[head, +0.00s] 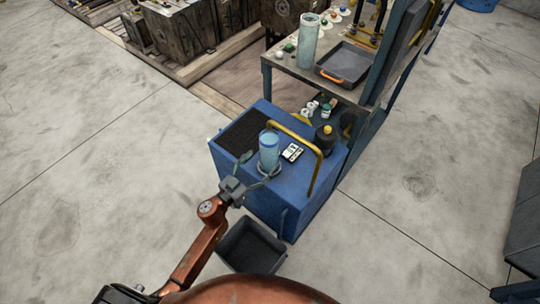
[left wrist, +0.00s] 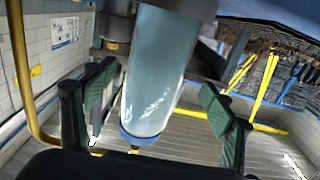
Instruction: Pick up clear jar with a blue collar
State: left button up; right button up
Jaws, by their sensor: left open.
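The clear jar with a blue collar (head: 268,153) stands upright on top of a blue cabinet (head: 226,166). In the left wrist view the jar (left wrist: 158,75) fills the middle, with its blue collar towards the bottom of the picture. My left gripper (head: 261,164) is open, with one finger on each side of the jar. In the left wrist view the green-padded fingers of this gripper (left wrist: 160,103) show gaps to the jar on both sides. The jar's base is partly hidden by the gripper in the head view. My right gripper is not in view.
A yellow handle (head: 318,168) arches over the cabinet right of the jar. A small white-faced item (head: 292,152) and a dark bottle (head: 325,140) stand close by. A black mat (head: 243,132) lies behind left. A dark bin (head: 250,247) is on the floor in front.

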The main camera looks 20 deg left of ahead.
aim_at(270, 155)
pick_arm(q)
jog(key=x, duration=0.2)
jog(key=b+x, duration=0.1)
jog(key=x, duration=0.1)
jog(key=shift+d+f, duration=0.1)
jog(key=shift+d, duration=0.15)
jog(key=shift+w+d+b, duration=0.2)
jog(key=shift+w+b, duration=0.1)
jog(key=shift+w, duration=0.2)
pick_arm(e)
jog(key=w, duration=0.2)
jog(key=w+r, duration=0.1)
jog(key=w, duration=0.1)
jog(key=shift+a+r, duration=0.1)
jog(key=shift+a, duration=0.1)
pick_arm(q)
jog(key=shift+c, duration=0.4)
grip_shut()
jog(key=shift+r, duration=0.25)
